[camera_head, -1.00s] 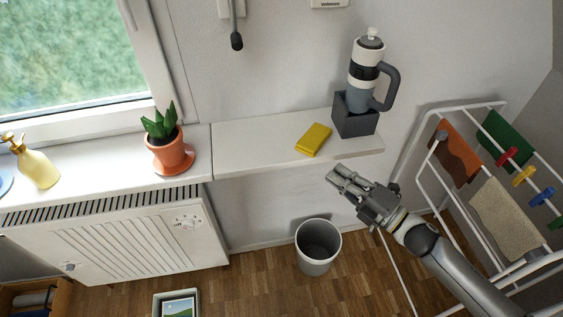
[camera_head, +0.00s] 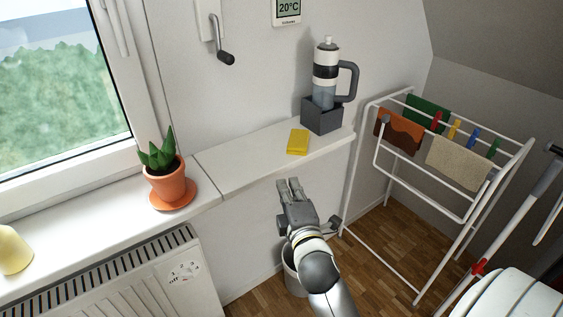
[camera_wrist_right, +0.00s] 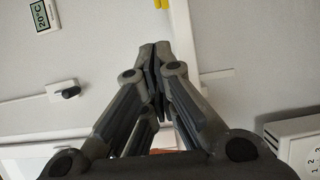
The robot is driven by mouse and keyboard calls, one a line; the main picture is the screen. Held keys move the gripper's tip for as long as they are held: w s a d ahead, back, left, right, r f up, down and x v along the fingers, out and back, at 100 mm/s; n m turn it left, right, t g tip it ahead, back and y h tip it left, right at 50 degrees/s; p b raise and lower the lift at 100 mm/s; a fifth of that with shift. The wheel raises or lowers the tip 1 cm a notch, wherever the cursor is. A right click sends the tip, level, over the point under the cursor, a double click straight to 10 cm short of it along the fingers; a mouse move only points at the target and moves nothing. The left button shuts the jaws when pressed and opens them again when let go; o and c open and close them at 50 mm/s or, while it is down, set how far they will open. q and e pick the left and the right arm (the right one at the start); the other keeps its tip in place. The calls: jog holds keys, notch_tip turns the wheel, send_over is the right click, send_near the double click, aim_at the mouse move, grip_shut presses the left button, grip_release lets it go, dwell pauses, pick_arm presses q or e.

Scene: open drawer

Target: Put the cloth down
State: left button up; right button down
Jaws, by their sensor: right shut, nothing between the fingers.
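A folded yellow cloth (camera_head: 298,142) lies flat on the white shelf (camera_head: 245,168), near its front edge and left of a dark grey box. My right gripper (camera_head: 290,183) is apart from the cloth, in front of and below the shelf edge in the head view. In the right wrist view its fingers (camera_wrist_right: 156,48) are together with nothing between them. A bit of yellow (camera_wrist_right: 161,3) shows at the top edge there, too cut off to name for certain. My left gripper is not in view.
The grey box (camera_head: 322,115) holds a bottle with a handle (camera_head: 326,72). A potted plant (camera_head: 166,182) stands on the sill at left. A drying rack (camera_head: 383,160) with cloths and pegs stands at right. A bin (camera_head: 292,276) is partly behind my right arm.

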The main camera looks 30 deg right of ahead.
aim_at(291, 149)
jog(key=p+x, duration=0.1)
jog(key=x, duration=0.7)
jog(key=shift+w+r, duration=0.1)
jog(key=shift+w, duration=0.1)
jog(key=w+d, duration=0.2)
jog(key=d, duration=0.1)
jog(key=shift+p, duration=0.35)
jog(key=shift+w+d, duration=0.1)
jog(key=shift+d, duration=0.35)
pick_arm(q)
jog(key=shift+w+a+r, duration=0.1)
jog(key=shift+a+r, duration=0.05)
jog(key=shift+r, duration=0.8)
pick_arm(e)
jog(key=shift+w+d, duration=0.1)
jog(key=shift+d, duration=0.1)
jog(key=shift+w+d+p, duration=0.35)
jog(key=shift+w+d, duration=0.1)
jog(key=shift+d, duration=0.4)
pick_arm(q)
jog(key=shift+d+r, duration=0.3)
